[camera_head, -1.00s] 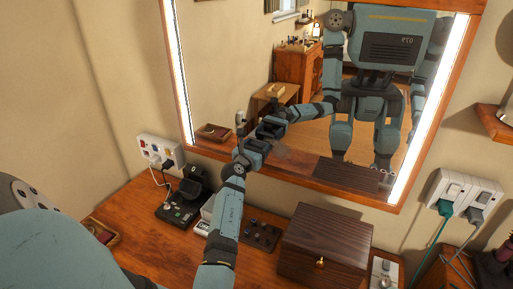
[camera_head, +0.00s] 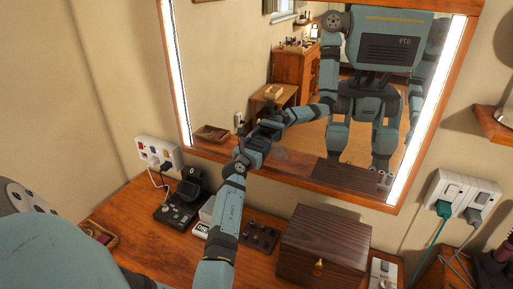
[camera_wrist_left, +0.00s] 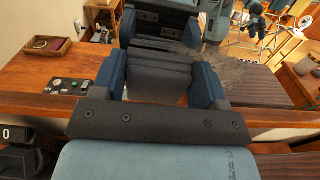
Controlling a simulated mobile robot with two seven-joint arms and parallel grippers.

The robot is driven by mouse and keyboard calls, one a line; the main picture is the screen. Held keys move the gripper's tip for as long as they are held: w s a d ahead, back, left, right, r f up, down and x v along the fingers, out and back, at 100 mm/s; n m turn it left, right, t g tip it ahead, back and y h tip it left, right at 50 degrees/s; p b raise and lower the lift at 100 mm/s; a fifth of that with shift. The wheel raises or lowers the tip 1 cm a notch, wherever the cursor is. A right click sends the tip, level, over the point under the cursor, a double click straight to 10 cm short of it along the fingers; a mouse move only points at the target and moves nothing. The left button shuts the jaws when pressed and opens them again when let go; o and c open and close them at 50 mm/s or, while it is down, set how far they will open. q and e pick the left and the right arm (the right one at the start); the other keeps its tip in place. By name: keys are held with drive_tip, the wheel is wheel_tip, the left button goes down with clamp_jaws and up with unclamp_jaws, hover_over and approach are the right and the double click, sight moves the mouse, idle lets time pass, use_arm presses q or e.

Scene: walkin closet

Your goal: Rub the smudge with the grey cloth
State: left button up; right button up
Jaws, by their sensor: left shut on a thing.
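My left gripper (camera_head: 262,138) is at the lower part of the mirror (camera_head: 230,85), its fingers pointing at the glass. In the left wrist view its two blue fingers are shut on the grey cloth (camera_wrist_left: 158,82), a folded dark grey pad. The cloth's reflection lies right behind it, so it is touching the glass or very close; I cannot tell which. The smudge (camera_wrist_left: 238,72) is a faint grey patch on the glass, just right of the gripper in the wrist view. In the head view it shows faintly (camera_head: 283,154). My right gripper is not in view.
Below the mirror, a wooden counter (camera_head: 150,255) holds a dark wooden box (camera_head: 322,243), a black device with a dock (camera_head: 180,208) and a dark tray of small knobs (camera_head: 259,236). Wall sockets with plugs (camera_head: 157,152) (camera_head: 465,197) flank the mirror. The mirror has a wooden frame.

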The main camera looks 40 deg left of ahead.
sight(291, 149)
use_arm(q)
drive_tip(key=shift+w+d, duration=0.1)
drive_tip(key=shift+w, duration=0.05)
drive_tip(key=shift+w+d+r+p, duration=0.1)
drive_tip(key=shift+w+d+p, duration=0.05)
drive_tip(key=shift+d+p, duration=0.45)
drive_tip(key=shift+w+d+p, duration=0.2)
drive_tip(key=shift+d+p, duration=0.1)
drive_tip(key=shift+d, duration=0.4)
drive_tip(key=shift+w+d+p, duration=0.25)
drive_tip(key=shift+d, duration=0.4)
drive_tip(key=shift+w+d+p, duration=0.2)
drive_tip(key=shift+d+p, duration=0.1)
drive_tip(key=shift+d, duration=0.4)
drive_tip(key=shift+w+d, duration=0.3)
drive_tip(key=shift+d, duration=0.6)
drive_tip(key=shift+w+d, duration=0.25)
drive_tip(key=shift+d, duration=0.65)
drive_tip(key=shift+w+d, duration=0.3)
drive_tip(key=shift+d, duration=0.6)
drive_tip(key=shift+a, duration=0.1)
